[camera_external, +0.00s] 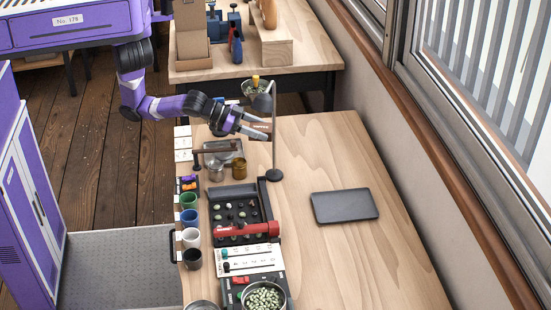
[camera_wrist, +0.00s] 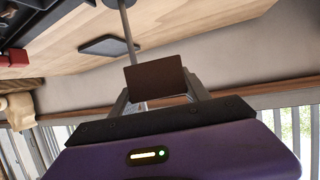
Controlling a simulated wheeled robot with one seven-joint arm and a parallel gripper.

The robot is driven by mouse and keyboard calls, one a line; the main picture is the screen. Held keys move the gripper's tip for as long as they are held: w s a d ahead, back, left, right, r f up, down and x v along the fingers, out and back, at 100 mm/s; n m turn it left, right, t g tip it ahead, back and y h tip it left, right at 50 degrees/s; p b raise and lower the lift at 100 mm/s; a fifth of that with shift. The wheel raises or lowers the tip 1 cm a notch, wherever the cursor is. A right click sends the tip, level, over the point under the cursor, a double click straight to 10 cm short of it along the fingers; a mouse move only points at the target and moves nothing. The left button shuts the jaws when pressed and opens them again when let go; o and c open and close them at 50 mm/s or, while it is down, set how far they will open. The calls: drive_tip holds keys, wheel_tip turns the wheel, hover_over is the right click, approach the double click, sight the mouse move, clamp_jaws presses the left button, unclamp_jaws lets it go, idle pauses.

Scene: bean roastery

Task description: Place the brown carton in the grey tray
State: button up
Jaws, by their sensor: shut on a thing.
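The brown carton (camera_external: 261,128) is a small box held up in my gripper (camera_external: 256,127), above the far part of the wooden table and beside the lamp pole. In the wrist view the carton (camera_wrist: 155,80) sits between the two fingers, which are shut on it. The flat, dark grey tray (camera_external: 344,207) lies on the right half of the table, with nothing on it. It stands apart from the carton, nearer the camera and to the right. The tray also shows in the wrist view (camera_wrist: 110,46).
A lamp with a thin upright pole (camera_external: 275,140) stands close to my gripper. Cups, tins, a black sample tray (camera_external: 218,240) with a red tool (camera_external: 247,230), and a bowl of beans (camera_external: 264,297) line the left edge. Bare wood surrounds the grey tray.

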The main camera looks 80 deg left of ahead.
drive_tip(key=s+d+m+g+h+p, duration=0.1)
drive_tip(key=s+d+m+h, duration=0.1)
drive_tip(key=s+d, duration=0.5)
drive_tip(key=s+d+m+g+h+p, duration=0.1)
drive_tip(key=s+d+h+p, duration=0.15)
drive_tip(key=d, duration=0.75)
drive_tip(key=n+t+y, duration=0.1)
drive_tip(key=n+y, duration=0.1)
drive_tip(key=y, duration=0.1)
hover_over(336, 208)
wheel_tip(336, 208, down, 4)
wheel_tip(336, 208, down, 10)
drive_tip(key=shift+r, duration=0.25)
drive_tip(key=shift+f, duration=0.2)
drive_tip(key=o, duration=1.4)
